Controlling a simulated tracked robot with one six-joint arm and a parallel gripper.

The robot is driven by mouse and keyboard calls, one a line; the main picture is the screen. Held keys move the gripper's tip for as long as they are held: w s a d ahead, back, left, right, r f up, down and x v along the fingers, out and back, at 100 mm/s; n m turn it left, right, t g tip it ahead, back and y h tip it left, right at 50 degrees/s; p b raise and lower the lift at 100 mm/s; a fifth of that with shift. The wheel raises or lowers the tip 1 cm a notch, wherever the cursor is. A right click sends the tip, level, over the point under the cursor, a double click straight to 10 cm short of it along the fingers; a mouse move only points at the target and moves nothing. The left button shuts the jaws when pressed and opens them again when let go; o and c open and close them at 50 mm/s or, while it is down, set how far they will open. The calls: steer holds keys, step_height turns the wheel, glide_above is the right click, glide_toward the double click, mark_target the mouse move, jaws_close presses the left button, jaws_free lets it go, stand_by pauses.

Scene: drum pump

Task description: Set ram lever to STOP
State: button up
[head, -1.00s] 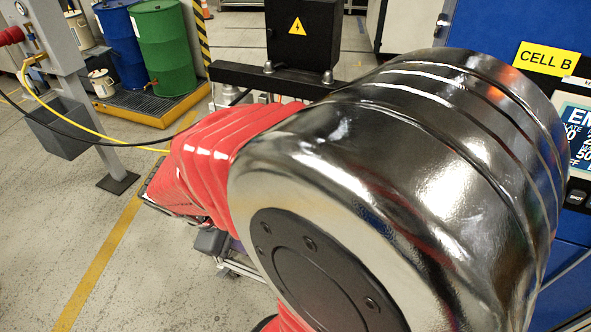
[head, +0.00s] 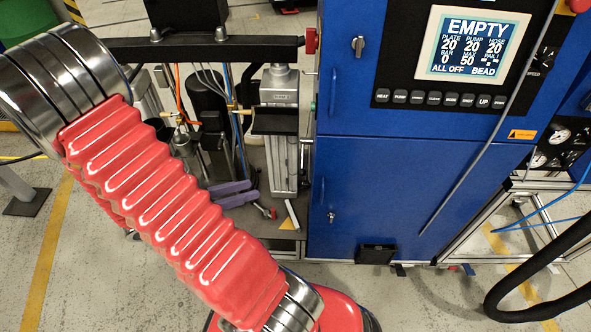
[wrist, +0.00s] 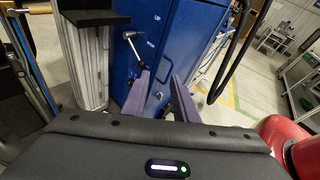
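In the wrist view a lever (wrist: 134,48) with a dark end and a bright metal rod sits on the side of the blue cabinet (wrist: 140,15). Small white labels stand beside it; I cannot read them surely or tell the lever's setting. My gripper (wrist: 160,84) points at the cabinet side, its two purple fingers apart with nothing between them. The lever lies just beyond the left fingertip; I cannot tell whether they touch. In the head view my gripper (head: 250,190) is low, left of the blue cabinet (head: 380,180). I cannot clearly make out the lever there.
The cabinet screen (head: 474,46) reads EMPTY and ALL OFF. A grey metal column (head: 282,135) stands close to the cabinet's left side. A dark crossbar (head: 210,48) spans above it. A black hose (head: 540,290) curves at the lower right. Open floor lies in front.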

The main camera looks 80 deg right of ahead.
steer(key=s+d+f+n+t+h, duration=0.1)
steer(key=s+d+f+n+h, duration=0.1)
steer(key=d+f+n+h, duration=0.3)
step_height(320, 180, down, 5)
steer(key=d+n, duration=0.1)
steer(key=n, duration=0.3)
steer(key=shift+s+n+t, duration=0.3)
steer(key=shift+s+n, duration=0.1)
steer(key=shift+d, duration=0.2)
steer(key=x, duration=1.3)
steer(key=shift+d, duration=0.3)
steer(key=shift+s+r, duration=0.1)
steer(key=shift+c, duration=0.5)
jaws_close()
